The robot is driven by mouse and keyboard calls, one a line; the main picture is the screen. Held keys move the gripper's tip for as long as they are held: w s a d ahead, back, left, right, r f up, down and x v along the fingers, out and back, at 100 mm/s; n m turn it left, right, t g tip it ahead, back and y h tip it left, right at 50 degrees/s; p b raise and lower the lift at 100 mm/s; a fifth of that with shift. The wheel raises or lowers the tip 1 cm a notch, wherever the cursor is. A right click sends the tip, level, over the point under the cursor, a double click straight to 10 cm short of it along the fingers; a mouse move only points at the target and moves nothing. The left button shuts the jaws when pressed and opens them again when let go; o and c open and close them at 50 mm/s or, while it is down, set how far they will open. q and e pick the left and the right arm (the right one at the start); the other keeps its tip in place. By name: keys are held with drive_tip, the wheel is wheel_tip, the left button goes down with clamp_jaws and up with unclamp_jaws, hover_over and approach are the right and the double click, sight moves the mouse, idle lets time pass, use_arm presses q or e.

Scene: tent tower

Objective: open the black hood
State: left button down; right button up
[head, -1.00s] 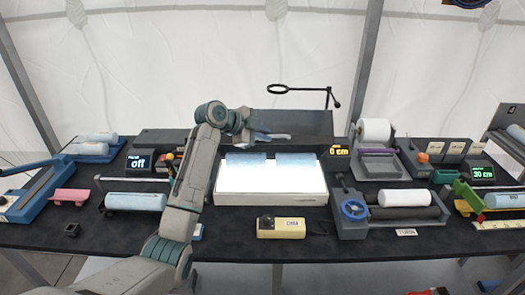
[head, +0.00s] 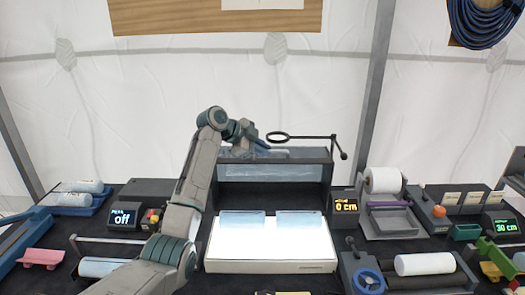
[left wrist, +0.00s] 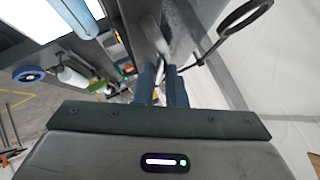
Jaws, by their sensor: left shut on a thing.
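The black hood (head: 318,173) stands behind the glowing white light box (head: 270,266). Its front shows a pale, see-through band (head: 270,172) above a dark lower part. My left gripper (head: 262,147) is at the hood's top edge, left of its middle, and is shut on it; the arm partly covers the hood's left side. In the left wrist view the two fingers (left wrist: 163,68) are close together on a grey edge. How far the hood stands open is hard to tell. My right gripper is not in view.
A magnifier ring (head: 278,137) on a thin arm reaches over the hood, close to my left gripper. A "0 cm" display (head: 345,206) and a white roll (head: 383,180) stand to the right. An "off" display (head: 124,216) is at the left.

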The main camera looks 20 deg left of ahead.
use_arm(q)
drive_tip(key=shift+w, duration=0.2)
idle(0.3)
drive_tip(key=c, duration=1.5)
unclamp_jaws()
drive_tip(key=shift+s, duration=0.1)
drive_tip(key=shift+s+a+r, duration=0.15)
drive_tip(key=shift+a+r, duration=0.05)
drive_tip(key=shift+a, duration=0.05)
drive_tip(key=shift+b+v, duration=2.1)
drive_tip(key=shift+v, duration=3)
